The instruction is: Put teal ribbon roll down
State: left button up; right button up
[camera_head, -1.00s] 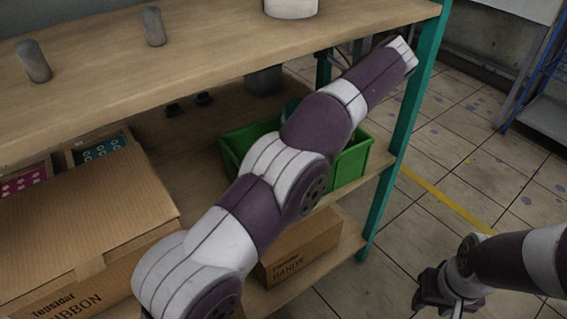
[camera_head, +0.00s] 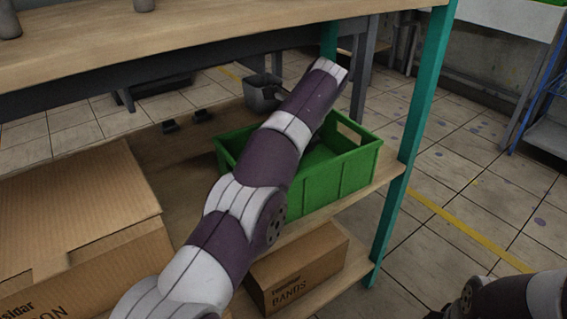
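I see no teal ribbon roll in the current view. My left arm crosses the middle of the view from the bottom left, in front of the green crate (camera_head: 345,177) on the shelf. The arm hides the crate's left part and much of its inside. My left gripper and anything it may hold are hidden behind the arm. A dark shape shows inside the crate beside the arm, too unclear to name. My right arm is at the bottom right corner. Only a dark edge of the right gripper (camera_head: 436,315) shows, and its fingers are cut off.
A large cardboard box (camera_head: 75,205) stands left on the crate's shelf (camera_head: 170,165). A smaller box marked BANDS (camera_head: 298,270) sits below the crate. The wooden tabletop (camera_head: 200,38) overhangs the shelf. A teal post (camera_head: 408,150) stands right of the crate. A grey bin (camera_head: 262,93) is behind.

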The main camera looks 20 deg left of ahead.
pick_arm(q)
jog(key=shift+f+b, duration=0.4)
jog(key=shift+f, duration=0.15)
jog(key=o, duration=0.8)
jog(key=p+v, duration=0.4)
jog(key=v, duration=0.1)
jog(key=p+v, duration=0.1)
jog(key=v, duration=0.2)
jog(key=shift+a+r+p, duration=0.25)
jog(key=shift+a+p, duration=0.1)
jog(key=shift+p, duration=0.05)
jog(key=shift+d+r, duration=0.15)
jog(key=shift+r, duration=0.05)
jog(key=shift+d, duration=0.1)
